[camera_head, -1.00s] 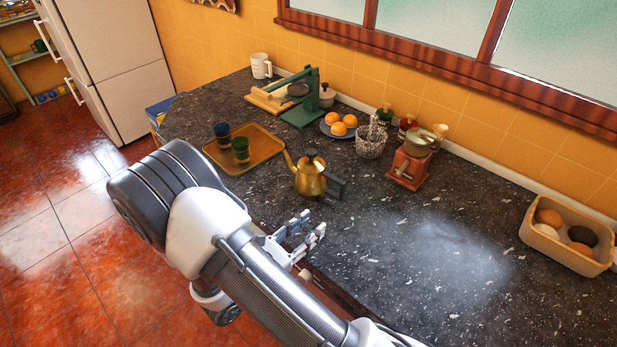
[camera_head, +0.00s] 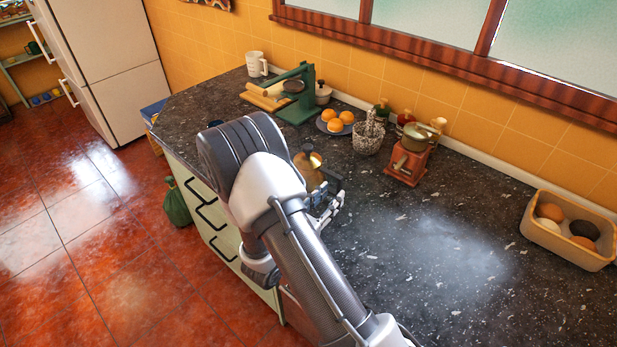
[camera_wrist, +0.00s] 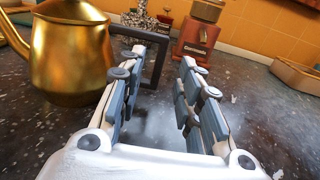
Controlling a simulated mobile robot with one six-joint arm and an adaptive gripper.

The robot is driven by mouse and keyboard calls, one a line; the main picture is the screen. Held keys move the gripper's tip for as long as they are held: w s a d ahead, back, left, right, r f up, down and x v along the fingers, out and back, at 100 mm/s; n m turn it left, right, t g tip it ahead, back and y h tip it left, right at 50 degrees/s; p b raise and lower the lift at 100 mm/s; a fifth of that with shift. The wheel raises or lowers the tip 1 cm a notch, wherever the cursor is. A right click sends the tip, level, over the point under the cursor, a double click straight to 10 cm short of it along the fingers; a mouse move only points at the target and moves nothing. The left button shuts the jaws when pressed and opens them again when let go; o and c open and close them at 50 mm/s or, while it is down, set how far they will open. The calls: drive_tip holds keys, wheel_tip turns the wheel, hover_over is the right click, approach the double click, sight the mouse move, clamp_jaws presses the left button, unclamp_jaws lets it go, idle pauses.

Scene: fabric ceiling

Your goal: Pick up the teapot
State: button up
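In the head view the teapot (camera_head: 309,173) stands on the counter, partly hidden behind my arm. In the wrist view the teapot (camera_wrist: 70,55) fills the upper left, with its handle (camera_wrist: 155,60) pointing right. My gripper (camera_wrist: 165,70) is open, its two fingers apart. The handle shows just beyond the fingertips, mostly behind the left finger. I cannot tell whether they touch. In the head view my gripper (camera_head: 328,205) is beside the handle, partly hidden.
A green press (camera_head: 298,95) is farther back. A tan box (camera_head: 565,235) of round items sits at right. The counter (camera_head: 440,250) between is clear.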

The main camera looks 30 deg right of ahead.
sight(338, 189)
drive_tip(key=x, duration=0.1)
drive_tip(key=b+x, duration=0.1)
drive_tip(key=x, duration=0.3)
drive_tip(key=shift+f+b, duration=0.3)
clamp_jaws()
idle(0.5)
drive_tip(key=shift+r, duration=0.1)
